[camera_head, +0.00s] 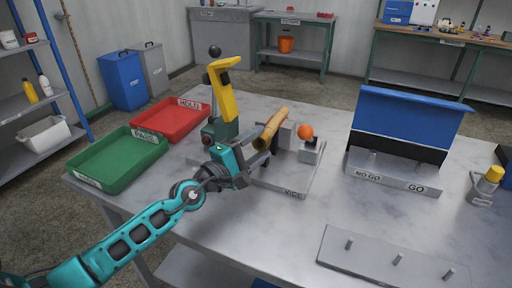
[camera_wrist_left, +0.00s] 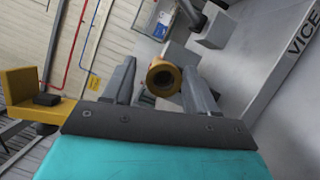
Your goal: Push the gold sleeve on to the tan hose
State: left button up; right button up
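A gold-tan tube (camera_head: 270,128) slants up from the grey vice area in the head view. I cannot tell there where the gold sleeve ends and the tan hose begins. In the left wrist view a gold ring-shaped end (camera_wrist_left: 153,77) with a dark hole faces the camera, between the two finger tips. My left gripper (camera_head: 260,158) is at the lower end of the tube; its grey fingers (camera_wrist_left: 158,85) stand apart, with a visible gap beside the ring on the left. My right gripper is in neither view.
An orange ball (camera_head: 305,131) sits on a block at the right of the vice plate (camera_head: 296,188). Green (camera_head: 97,178) and red (camera_head: 188,128) trays lie left. A GO/NO GO gauge (camera_head: 390,172) stands right.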

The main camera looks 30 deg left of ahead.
pick_arm(q)
jog(key=shift+o, duration=0.6)
jog(key=shift+f, duration=0.25)
jog(key=shift+d+f, duration=0.1)
jog(key=shift+f, duration=0.15)
jog(key=shift+w+r, duration=0.1)
jog(key=shift+r, duration=0.1)
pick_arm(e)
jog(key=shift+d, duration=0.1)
pick_arm(q)
jog(key=shift+r, duration=0.3)
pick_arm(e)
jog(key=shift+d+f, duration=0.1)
pick_arm(q)
jog(key=v, duration=0.2)
jog(key=b+v, duration=0.1)
jog(key=v, duration=0.1)
jog(key=f+v, duration=0.1)
jog(key=v, duration=0.1)
jog(key=b+v, duration=0.2)
jog(key=v, duration=0.3)
jog(key=shift+s, duration=0.35)
jog(key=shift+s+a+b, duration=0.3)
jog(key=shift+s+b, duration=0.05)
jog(key=shift+s, duration=0.3)
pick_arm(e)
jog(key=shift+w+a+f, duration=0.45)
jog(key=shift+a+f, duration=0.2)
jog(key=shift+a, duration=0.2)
